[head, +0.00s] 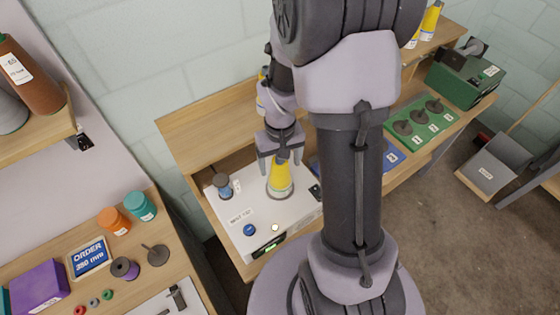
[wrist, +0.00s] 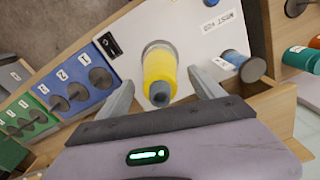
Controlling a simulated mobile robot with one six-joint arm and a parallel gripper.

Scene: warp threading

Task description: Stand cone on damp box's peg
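The yellow cone (head: 280,178) stands upright on the white damp box (head: 304,208), its wide base on a round grey seat. It also shows in the wrist view (wrist: 160,72), where its narrow dark tip points toward the camera. The peg is not visible and seems hidden by the cone. My gripper (head: 280,166) is above the cone, pointing down. In the wrist view my gripper's fingers (wrist: 161,80) are spread on either side of the cone, with a gap showing at each side.
A dark-topped blue container (head: 222,187) stands on the box's left part. A blue button (head: 249,230) is near its front. A blue tray with pegs (wrist: 80,70) and a green tray with pegs (head: 420,125) lie right.

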